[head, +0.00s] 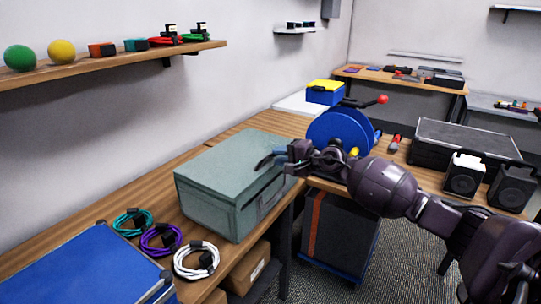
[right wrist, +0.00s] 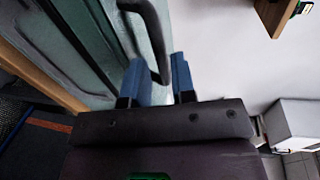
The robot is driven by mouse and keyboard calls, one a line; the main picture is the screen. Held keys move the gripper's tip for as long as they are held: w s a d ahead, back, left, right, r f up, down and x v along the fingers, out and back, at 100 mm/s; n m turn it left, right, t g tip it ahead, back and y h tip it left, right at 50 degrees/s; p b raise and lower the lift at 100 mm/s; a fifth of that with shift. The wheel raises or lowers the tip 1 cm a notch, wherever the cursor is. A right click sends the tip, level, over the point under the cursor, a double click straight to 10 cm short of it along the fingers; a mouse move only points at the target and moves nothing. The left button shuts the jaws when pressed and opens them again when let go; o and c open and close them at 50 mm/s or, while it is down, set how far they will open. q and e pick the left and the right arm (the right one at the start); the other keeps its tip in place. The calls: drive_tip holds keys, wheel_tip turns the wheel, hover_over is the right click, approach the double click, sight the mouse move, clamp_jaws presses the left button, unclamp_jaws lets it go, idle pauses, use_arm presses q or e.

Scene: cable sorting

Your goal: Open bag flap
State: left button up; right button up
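The bag (head: 228,195) is a grey-green, box-shaped case on the wooden bench in the head view. Its top flap (head: 235,148) lies flat and closed. My right gripper (head: 268,158) reaches in from the right over the top right edge of the bag. In the right wrist view, a dark curved handle (right wrist: 153,30) on the bag runs between the two blue fingertips of this gripper (right wrist: 160,78). The fingers are close together and seem to grip the handle. The tips partly hide it. My left gripper is in neither view.
Green (head: 132,222), purple (head: 161,239) and white (head: 196,260) cable coils lie in front of the bag, beside a blue case (head: 85,270). A blue reel (head: 340,130) stands behind my right gripper. A shelf (head: 120,62) with small items hangs on the left wall.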

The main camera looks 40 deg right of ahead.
sight(270, 155)
drive_tip(key=shift+x, duration=1.9)
clamp_jaws()
